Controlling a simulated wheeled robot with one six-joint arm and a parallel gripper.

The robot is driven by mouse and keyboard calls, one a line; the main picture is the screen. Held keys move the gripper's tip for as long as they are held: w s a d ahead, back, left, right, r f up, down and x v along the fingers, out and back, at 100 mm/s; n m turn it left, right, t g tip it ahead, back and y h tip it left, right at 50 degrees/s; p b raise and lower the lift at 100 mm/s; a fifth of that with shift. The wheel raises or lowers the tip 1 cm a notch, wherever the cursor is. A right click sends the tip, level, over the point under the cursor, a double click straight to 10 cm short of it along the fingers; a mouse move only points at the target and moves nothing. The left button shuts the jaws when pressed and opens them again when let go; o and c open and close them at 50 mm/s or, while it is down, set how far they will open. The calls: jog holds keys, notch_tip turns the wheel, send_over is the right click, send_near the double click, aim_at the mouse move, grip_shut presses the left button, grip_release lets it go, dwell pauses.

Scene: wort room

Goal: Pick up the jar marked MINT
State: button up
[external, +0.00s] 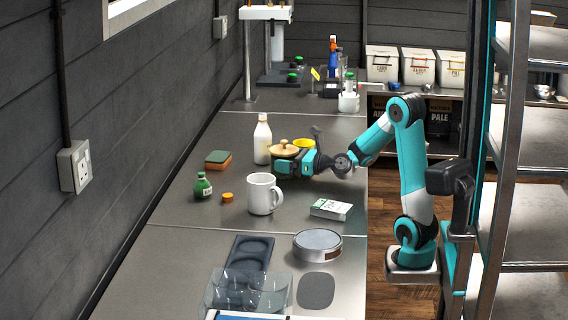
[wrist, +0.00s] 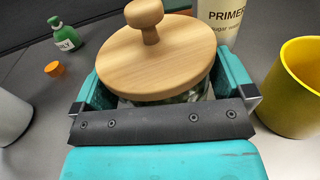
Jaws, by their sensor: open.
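A glass jar (wrist: 165,97) with a round wooden lid (wrist: 152,62) and knob stands on the steel counter. Green leafy contents show below the lid in the wrist view. No MINT marking is readable; most of the jar's body is hidden by the lid and my gripper. My gripper (wrist: 165,88) is open, with one teal finger on the left and one on the right of the jar. I cannot tell whether either finger touches it. In the external view my gripper (external: 283,166) is low over the counter, in front of the wooden lid (external: 284,148).
A white PRIMER bottle (wrist: 219,20) stands close behind the jar, and a yellow cup (wrist: 295,90) close at right. A white mug (external: 262,195), green bottle (external: 202,186), orange cap (external: 227,197) and sponge (external: 218,159) are nearby. A card box (external: 331,209) lies near the counter's edge.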

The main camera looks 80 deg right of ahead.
jog(key=c, duration=1.5)
jog(key=shift+c, duration=0.2)
jog(key=shift+r, duration=0.2)
